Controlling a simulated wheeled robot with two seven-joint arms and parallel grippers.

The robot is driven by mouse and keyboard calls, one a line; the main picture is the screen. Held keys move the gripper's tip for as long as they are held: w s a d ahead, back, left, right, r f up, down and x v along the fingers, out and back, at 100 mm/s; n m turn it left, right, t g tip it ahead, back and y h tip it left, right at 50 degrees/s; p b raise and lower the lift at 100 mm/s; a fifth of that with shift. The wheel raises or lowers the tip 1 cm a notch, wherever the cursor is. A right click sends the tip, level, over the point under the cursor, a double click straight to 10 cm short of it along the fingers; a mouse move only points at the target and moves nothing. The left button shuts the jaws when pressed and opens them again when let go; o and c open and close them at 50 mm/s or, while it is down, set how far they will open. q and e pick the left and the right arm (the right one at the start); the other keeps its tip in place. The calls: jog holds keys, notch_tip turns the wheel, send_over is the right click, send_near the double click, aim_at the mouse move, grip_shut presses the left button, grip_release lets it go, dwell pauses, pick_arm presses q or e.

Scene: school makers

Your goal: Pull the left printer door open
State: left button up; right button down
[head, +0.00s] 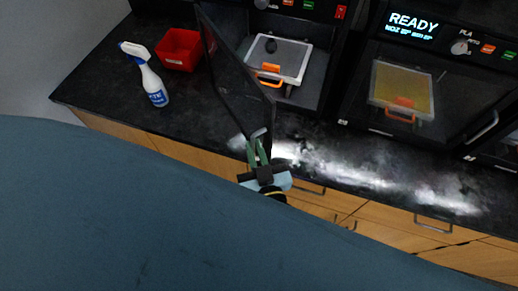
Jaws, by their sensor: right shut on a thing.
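The left printer door (235,78) is a dark, see-through panel. It stands swung out from the left printer (322,75), whose chamber is open to view. My right gripper (258,150) is at the door's near, free edge, above the front of the counter. It is shut on what looks like the door's handle, mostly hidden by the fingers. Inside the left printer is a pale print bed (290,58) with an orange handle and a small dark object on it. My left gripper is not in view.
A second printer (362,112) with a shut door and a READY display stands to the right. A red bin (180,50) and a white spray bottle (152,80) stand on the black counter (120,108) left of the door. Wooden drawers with handles lie below.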

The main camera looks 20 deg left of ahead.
jog(key=shift+w+a+r, duration=0.1)
jog(key=shift+a+r, duration=0.05)
jog(key=shift+r, duration=0.1)
jog(key=c, duration=1.8)
grip_release()
jog(key=shift+o, duration=1.4)
jog(key=shift+w+a+f, duration=0.15)
jog(key=shift+f, duration=0.05)
jog(key=shift+s+d+f, duration=0.1)
jog(key=shift+s+d, duration=0.35)
jog(key=v, duration=1.2)
jog(key=shift+s+b, duration=0.2)
jog(key=shift+b, duration=0.1)
jog(key=shift+d, duration=0.1)
